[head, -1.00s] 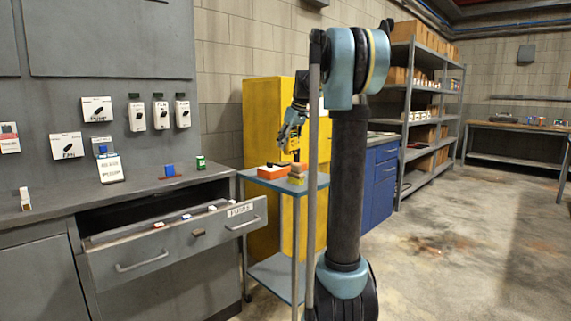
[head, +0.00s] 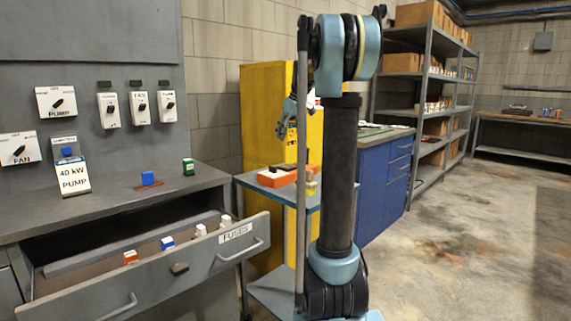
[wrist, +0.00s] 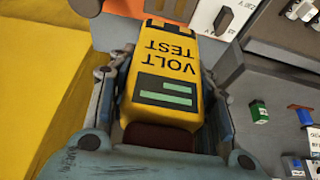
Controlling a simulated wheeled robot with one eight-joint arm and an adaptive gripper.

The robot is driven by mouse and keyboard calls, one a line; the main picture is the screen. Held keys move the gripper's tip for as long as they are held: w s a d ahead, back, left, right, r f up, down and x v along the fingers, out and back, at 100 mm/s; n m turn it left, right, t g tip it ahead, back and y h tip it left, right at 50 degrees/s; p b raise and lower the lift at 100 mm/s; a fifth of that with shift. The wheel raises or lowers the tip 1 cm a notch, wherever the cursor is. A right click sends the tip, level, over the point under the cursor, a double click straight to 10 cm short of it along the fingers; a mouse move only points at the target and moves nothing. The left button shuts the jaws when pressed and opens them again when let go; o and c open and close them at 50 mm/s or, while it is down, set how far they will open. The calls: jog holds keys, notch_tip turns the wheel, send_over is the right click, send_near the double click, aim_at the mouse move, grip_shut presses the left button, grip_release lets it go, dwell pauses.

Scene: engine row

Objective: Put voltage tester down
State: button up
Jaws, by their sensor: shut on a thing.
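The voltage tester (wrist: 165,75) is a yellow block with black "VOLT TEST" lettering and two green-grey windows. In the wrist view it lies lengthwise between the fingers of my gripper (wrist: 170,85), which is shut on it. In the head view my gripper (head: 284,125) hangs above the blue cart (head: 287,198), in front of the yellow cabinet (head: 268,95). There my arm's parts partly hide it, and the tester is hard to make out against the yellow.
An orange tray (head: 275,182) and small items sit on the cart top. The open fuse drawer (head: 200,265) juts out left of the cart below the grey bench (head: 105,205). A blue cabinet (head: 375,180) stands behind. Floor at right is clear.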

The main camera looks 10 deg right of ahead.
aim_at(292, 134)
notch_tip(292, 134, down, 4)
jog(key=shift+w+d+f, duration=0.1)
jog(key=shift+f, duration=2.55)
jog(key=o, duration=1.2)
jog(key=v, duration=1.2)
